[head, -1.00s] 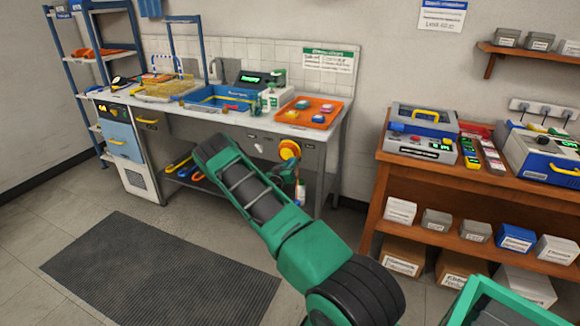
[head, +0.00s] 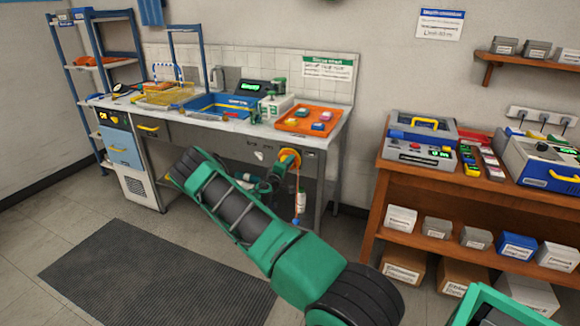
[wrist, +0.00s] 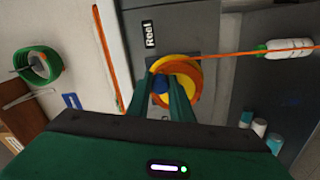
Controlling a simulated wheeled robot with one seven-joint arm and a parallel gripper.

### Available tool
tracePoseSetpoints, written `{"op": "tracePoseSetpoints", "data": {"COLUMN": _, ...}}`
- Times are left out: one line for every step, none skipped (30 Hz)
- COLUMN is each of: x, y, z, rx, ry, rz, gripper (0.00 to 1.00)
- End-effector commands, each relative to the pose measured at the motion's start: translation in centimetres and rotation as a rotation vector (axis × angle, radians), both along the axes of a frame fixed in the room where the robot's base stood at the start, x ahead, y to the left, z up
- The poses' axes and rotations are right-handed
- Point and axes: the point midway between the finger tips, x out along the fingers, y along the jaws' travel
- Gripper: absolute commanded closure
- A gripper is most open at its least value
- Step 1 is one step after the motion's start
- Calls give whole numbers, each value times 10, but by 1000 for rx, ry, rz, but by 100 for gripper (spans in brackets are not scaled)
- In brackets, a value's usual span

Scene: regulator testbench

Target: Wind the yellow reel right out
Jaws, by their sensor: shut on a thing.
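The yellow reel (head: 289,159) is mounted on the front of the bench at its right side. In the wrist view the yellow reel (wrist: 190,75) has an orange rim and sits beside a "Reel" label (wrist: 149,33). My gripper (wrist: 161,92) is shut on a small blue knob (wrist: 159,84) at the reel's face; the fingers partly cover the knob and reel. An orange cord (wrist: 255,53) runs off the reel. In the head view the cord (head: 297,190) hangs down to a small blue end (head: 295,222). My arm hides part of the bench front.
A white bottle (head: 301,202) stands below the reel, close to the cord. The bench top (head: 225,125) holds a blue tray (head: 215,106) and an orange tray (head: 310,118). A wooden shelf unit (head: 376,180) stands right. Floor is open around a dark mat (head: 160,270).

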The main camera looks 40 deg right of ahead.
Motion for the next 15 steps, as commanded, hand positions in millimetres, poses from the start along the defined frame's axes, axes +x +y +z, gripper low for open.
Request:
{"op": "tracePoseSetpoints", "data": {"x": 8, "y": 8, "z": -4, "rx": -5, "ry": 39, "rz": 17, "gripper": 100}}
{"op": "tracePoseSetpoints", "data": {"x": 8, "y": 8, "z": -3, "rx": -17, "ry": 65, "rz": 16, "gripper": 100}}
{"op": "tracePoseSetpoints", "data": {"x": 9, "y": 8, "z": -3, "rx": -31, "ry": 101, "rz": 16, "gripper": 100}}
{"op": "tracePoseSetpoints", "data": {"x": 9, "y": 9, "z": -2, "rx": -41, "ry": 127, "rz": 15, "gripper": 100}}
{"op": "tracePoseSetpoints", "data": {"x": 10, "y": 9, "z": -1, "rx": -52, "ry": 152, "rz": 16, "gripper": 100}}
{"op": "tracePoseSetpoints", "data": {"x": 11, "y": 10, "z": 0, "rx": -67, "ry": 186, "rz": 15, "gripper": 100}}
{"op": "tracePoseSetpoints", "data": {"x": 12, "y": 10, "z": 0, "rx": -77, "ry": 210, "rz": 15, "gripper": 100}}
{"op": "tracePoseSetpoints", "data": {"x": 12, "y": 10, "z": 1, "rx": -86, "ry": 234, "rz": 15, "gripper": 100}}
{"op": "tracePoseSetpoints", "data": {"x": 13, "y": 10, "z": 1, "rx": -99, "ry": 265, "rz": 14, "gripper": 100}}
{"op": "tracePoseSetpoints", "data": {"x": 13, "y": 10, "z": 1, "rx": -108, "ry": 289, "rz": 14, "gripper": 100}}
{"op": "tracePoseSetpoints", "data": {"x": 14, "y": 11, "z": 2, "rx": -118, "ry": 312, "rz": 14, "gripper": 100}}
{"op": "tracePoseSetpoints", "data": {"x": 15, "y": 11, "z": 3, "rx": -130, "ry": 339, "rz": 13, "gripper": 100}}
{"op": "tracePoseSetpoints", "data": {"x": 15, "y": 11, "z": 3, "rx": -138, "ry": 358, "rz": 13, "gripper": 100}}
{"op": "tracePoseSetpoints", "data": {"x": 16, "y": 11, "z": 3, "rx": -145, "ry": 378, "rz": 13, "gripper": 100}}
{"op": "tracePoseSetpoints", "data": {"x": 16, "y": 12, "z": 3, "rx": -154, "ry": 403, "rz": 13, "gripper": 100}}
